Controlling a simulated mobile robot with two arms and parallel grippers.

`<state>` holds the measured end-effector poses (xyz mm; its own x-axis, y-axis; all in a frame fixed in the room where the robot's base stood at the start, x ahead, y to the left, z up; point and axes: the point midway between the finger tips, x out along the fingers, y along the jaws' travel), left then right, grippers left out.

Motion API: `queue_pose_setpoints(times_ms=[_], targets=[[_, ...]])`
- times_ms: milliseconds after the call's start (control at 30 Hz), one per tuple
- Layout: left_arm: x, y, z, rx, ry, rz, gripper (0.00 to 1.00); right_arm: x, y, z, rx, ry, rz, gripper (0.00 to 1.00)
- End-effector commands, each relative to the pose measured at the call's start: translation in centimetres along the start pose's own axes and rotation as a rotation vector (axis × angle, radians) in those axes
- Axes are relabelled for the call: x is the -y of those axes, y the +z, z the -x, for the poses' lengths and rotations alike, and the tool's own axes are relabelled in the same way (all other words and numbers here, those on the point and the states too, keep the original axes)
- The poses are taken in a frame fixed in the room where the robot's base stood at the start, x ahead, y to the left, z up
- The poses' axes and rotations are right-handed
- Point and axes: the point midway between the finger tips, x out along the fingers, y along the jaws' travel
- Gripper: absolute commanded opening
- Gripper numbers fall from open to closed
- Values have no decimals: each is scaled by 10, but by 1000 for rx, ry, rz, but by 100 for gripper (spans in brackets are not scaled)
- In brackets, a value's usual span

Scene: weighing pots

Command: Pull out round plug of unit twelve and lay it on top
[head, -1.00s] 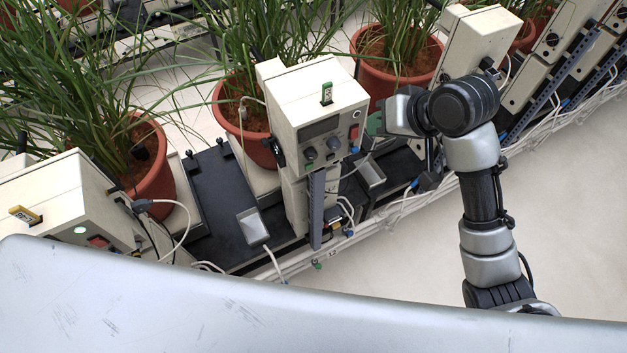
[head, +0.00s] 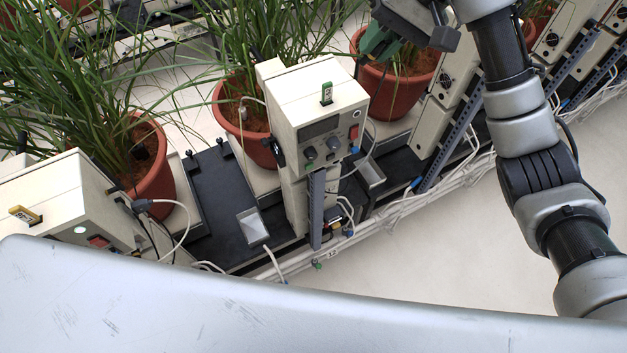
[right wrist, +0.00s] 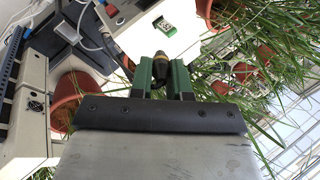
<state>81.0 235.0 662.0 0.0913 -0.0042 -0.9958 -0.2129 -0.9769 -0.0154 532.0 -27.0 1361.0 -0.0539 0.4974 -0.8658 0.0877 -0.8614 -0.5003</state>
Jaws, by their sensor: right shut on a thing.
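Unit twelve (head: 318,95) is a cream box with a display, two knobs and a green tag (head: 327,93) on its flat top; a small "12" label shows on the rail below it. My right gripper (head: 378,42) is raised behind and to the right of the box, above a potted plant. In the right wrist view its green fingers (right wrist: 163,72) are shut on the round plug (right wrist: 160,66), dark with a yellowish ring. The plug is clear of the unit. The unit's pale top and tag (right wrist: 165,27) show beyond the fingers. My left gripper is not in view.
A red-brown plant pot (head: 393,88) stands right of the unit, with another (head: 240,120) behind it. Grass leaves hang close to the gripper. A neighbouring box (head: 70,200) stands at left. A thin cable (head: 372,140) loops at the unit's right side.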

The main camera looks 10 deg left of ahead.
Motion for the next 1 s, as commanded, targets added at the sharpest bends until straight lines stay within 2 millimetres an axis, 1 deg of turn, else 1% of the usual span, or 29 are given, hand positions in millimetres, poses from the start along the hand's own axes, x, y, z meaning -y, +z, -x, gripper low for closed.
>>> queue_pose_setpoints(times_ms=[33, 100, 300, 500, 733, 800, 967, 1000], targets=[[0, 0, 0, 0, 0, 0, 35, 6, -8, -3, 0, 0, 0, 0], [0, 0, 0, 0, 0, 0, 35, 13, -19, -7, 1, -1, -1, 0], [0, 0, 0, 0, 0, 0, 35, 30, -48, -17, 0, 0, 1, 0], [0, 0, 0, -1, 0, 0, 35, 46, -73, -26, -1, 1, 1, 0], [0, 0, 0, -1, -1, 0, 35, 60, -97, -34, -1, 2, 1, 0], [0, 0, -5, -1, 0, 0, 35, 45, -95, -55, 3, 0, -1, 0], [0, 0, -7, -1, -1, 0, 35, 29, -95, -82, 0, -1, 1, 0], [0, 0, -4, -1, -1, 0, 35, 27, -95, -86, 1, 0, 1, 0]])
